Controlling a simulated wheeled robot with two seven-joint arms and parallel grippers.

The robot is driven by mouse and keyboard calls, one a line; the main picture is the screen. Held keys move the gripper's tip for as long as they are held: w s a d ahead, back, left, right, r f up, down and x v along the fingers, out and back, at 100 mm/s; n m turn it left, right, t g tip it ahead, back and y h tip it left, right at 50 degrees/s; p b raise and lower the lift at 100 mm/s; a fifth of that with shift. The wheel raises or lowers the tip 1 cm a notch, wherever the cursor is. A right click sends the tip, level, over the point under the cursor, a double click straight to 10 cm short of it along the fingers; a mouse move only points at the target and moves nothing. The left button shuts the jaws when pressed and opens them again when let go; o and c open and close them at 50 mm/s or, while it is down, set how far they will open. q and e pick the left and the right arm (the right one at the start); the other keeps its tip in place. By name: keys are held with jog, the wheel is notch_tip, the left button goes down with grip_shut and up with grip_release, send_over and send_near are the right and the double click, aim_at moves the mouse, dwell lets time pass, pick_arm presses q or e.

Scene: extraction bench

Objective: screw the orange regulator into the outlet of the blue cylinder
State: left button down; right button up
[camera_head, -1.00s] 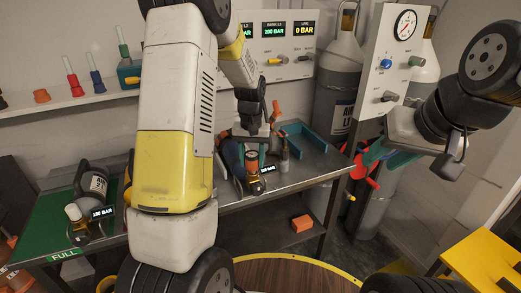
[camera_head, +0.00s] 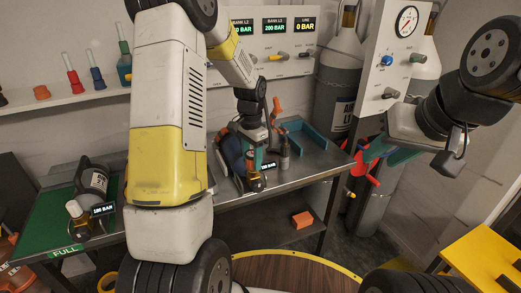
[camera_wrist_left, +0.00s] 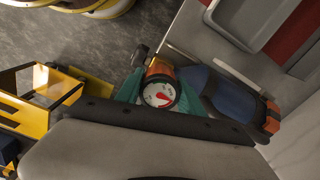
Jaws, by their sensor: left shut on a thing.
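The blue cylinder (camera_head: 231,151) lies on the metal bench, partly hidden by my left arm; the left wrist view shows its blue body (camera_wrist_left: 222,95) with orange at its end. The orange regulator (camera_wrist_left: 160,68), with a round white gauge (camera_wrist_left: 159,95), sits between the teal fingers of my left gripper (camera_wrist_left: 158,88), which is shut on it. The regulator is beside the cylinder's end; whether its thread is in the outlet is hidden. My right gripper (camera_head: 378,152) is open, its teal fingers apart, in front of the red fittings.
A teal holder (camera_head: 305,138) and a small grey bottle (camera_head: 284,154) stand to the right on the bench. An orange block (camera_head: 302,220) is on the lower shelf.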

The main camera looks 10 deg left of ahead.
pick_arm(q)
jog(key=shift+d, duration=0.2)
jog(key=c, duration=0.7)
grip_release()
jog(key=shift+o, duration=0.2)
jog(key=shift+s+r, duration=0.1)
jog(key=shift+r, duration=3.95)
jog(key=s+r+n+t, duration=0.3)
jog(key=s+r, duration=0.7)
jog(key=r, duration=0.1)
jog(key=s+d+r+n+t+h, duration=0.1)
jog(key=s+n, duration=0.1)
jog(key=s, duration=0.5)
jog(key=s+d+r+n+t+h, duration=0.1)
jog(key=s+r+n+t, duration=0.1)
jog(key=s, duration=0.4)
jog(key=shift+s+r, duration=0.15)
jog(key=shift+s, duration=0.25)
